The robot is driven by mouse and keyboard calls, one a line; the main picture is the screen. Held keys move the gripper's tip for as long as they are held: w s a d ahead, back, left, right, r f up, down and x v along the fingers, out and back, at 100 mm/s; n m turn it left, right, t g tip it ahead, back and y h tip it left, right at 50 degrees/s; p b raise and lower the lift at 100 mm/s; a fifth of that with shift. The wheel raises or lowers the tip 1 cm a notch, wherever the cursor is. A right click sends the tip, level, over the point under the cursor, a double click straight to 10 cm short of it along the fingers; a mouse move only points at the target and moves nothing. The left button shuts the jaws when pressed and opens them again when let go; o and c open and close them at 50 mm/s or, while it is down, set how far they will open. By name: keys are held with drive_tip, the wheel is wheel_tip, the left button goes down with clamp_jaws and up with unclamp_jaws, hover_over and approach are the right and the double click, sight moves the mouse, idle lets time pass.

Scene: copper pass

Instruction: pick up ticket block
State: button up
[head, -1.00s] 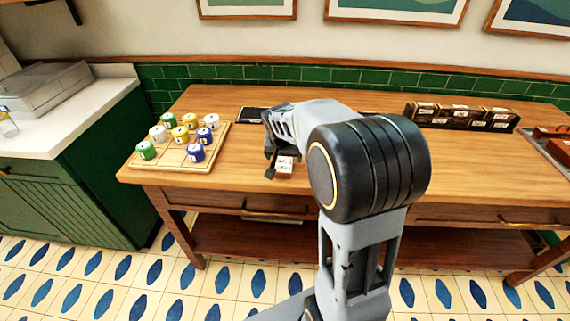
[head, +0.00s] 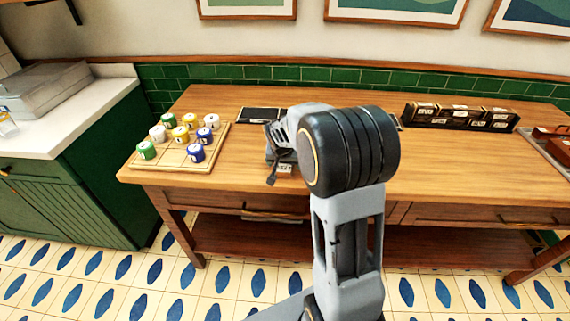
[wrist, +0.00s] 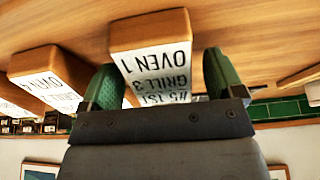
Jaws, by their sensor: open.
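A ticket block (wrist: 150,35) with a wooden top and a white face printed "OVEN 1", "GRILL 3" and more text shows in the middle of the wrist view. My gripper (wrist: 160,84) is open, with one green-padded finger at each side of this block in the picture. I cannot tell whether either finger touches it. In the head view my gripper (head: 272,178) is low over the table's left half, beside a small white printed face of a block (head: 284,169). My arm and gripper hide most of that block.
A second block (wrist: 48,68), marked "OVEN 4", stands to the left in the wrist view. In the head view a wooden board (head: 176,161) with several coloured jars is left of my gripper. A dark rack (head: 460,116) stands at the back right. The table's right-centre is clear.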

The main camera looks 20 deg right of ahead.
drive_tip(key=shift+f+b, duration=0.25)
drive_tip(key=shift+b, duration=0.1)
idle(0.5)
drive_tip(key=c, duration=1.1)
